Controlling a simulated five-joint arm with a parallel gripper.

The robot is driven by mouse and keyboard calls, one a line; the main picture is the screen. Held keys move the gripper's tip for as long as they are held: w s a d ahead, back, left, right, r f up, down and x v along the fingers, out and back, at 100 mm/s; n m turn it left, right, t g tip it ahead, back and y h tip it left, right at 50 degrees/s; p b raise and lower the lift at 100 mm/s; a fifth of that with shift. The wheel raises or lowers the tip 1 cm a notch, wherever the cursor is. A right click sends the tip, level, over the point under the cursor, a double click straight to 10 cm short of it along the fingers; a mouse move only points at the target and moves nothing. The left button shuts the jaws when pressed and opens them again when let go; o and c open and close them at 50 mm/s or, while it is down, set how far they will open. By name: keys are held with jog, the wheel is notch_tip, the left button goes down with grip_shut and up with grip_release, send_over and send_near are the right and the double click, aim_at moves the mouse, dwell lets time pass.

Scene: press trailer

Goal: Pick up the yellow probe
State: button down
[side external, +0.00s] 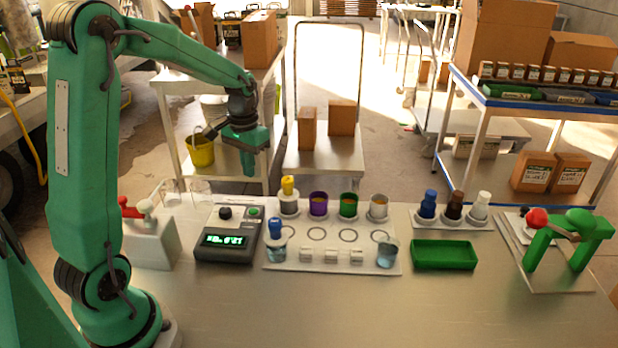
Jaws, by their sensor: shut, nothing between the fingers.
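The yellow probe (288,186) stands upright in a round white holder (289,208) at the back left of the white sample board (320,268). My gripper (248,172) is shut and empty. It points down, up and to the left of the yellow probe in the picture, and a gap shows between them. The probe's lower part is hidden in its holder.
A blue-topped probe (276,228) stands in a beaker just in front. Purple (318,204), green (348,205) and grey (378,206) cups stand to the right. A meter (228,240) sits left, a green tray (443,254) right. The front of the table is clear.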

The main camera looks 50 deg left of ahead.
jog(key=c, duration=2.1)
grip_release()
jog(key=o, duration=1.1)
jog(key=shift+w, duration=0.1)
jog(key=m, duration=0.7)
send_over(288, 179)
jog(key=shift+r, duration=0.2)
jog(key=shift+a+f, duration=0.1)
jog(key=shift+f, duration=3.8)
grip_shut()
